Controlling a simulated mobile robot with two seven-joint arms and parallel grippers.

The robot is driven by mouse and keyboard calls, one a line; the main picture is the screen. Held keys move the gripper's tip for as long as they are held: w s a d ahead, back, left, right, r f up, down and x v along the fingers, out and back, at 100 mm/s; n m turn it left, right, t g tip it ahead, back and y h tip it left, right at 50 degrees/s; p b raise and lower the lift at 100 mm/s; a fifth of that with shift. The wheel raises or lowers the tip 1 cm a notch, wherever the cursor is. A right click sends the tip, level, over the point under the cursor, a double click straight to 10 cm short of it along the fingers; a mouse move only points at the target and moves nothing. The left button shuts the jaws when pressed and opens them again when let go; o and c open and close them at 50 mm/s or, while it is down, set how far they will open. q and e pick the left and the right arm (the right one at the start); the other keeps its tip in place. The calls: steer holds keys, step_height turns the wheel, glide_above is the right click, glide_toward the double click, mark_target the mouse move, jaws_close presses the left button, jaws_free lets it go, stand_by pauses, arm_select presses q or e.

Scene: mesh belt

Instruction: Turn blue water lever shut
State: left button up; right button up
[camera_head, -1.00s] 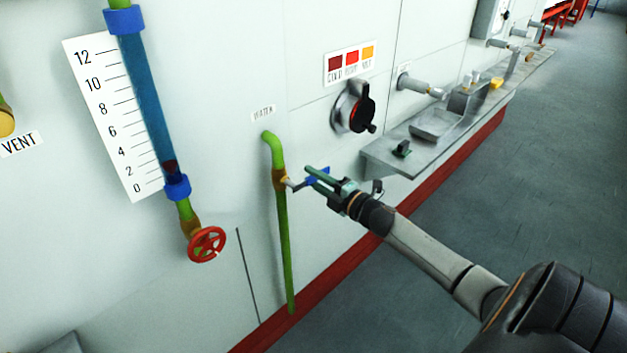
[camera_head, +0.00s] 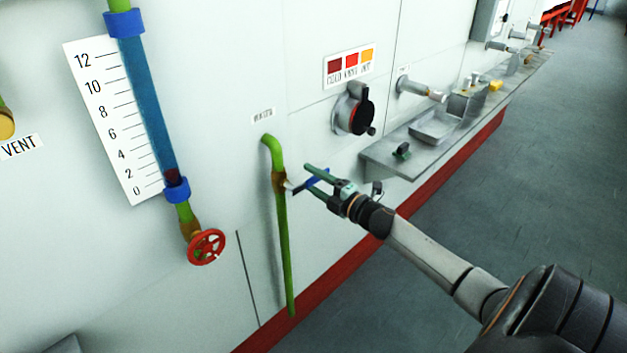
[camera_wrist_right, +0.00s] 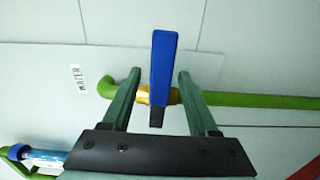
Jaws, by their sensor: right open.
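The blue water lever (camera_head: 316,181) sits on a brass valve (camera_head: 279,181) on the green water pipe (camera_head: 284,240), below a small wall label. In the head view the lever sticks out from the wall to the right. My right gripper (camera_head: 309,178) is at the lever, fingers pointing at the wall. In the right wrist view the blue lever (camera_wrist_right: 163,68) stands between the two open green fingers of my right gripper (camera_wrist_right: 158,88), with a visible gap on each side. The brass valve shows behind it. My left gripper is not in view.
A red handwheel (camera_head: 206,246) and a level gauge (camera_head: 149,110) are on the wall to the left. A black and red rotary knob (camera_head: 356,113) is above right of the lever. A grey shelf (camera_head: 400,158) juts out to the right. The floor at right is clear.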

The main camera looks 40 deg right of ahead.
steer(key=s+d, duration=0.1)
steer(key=s, duration=1.1)
steer(key=shift+s, duration=0.25)
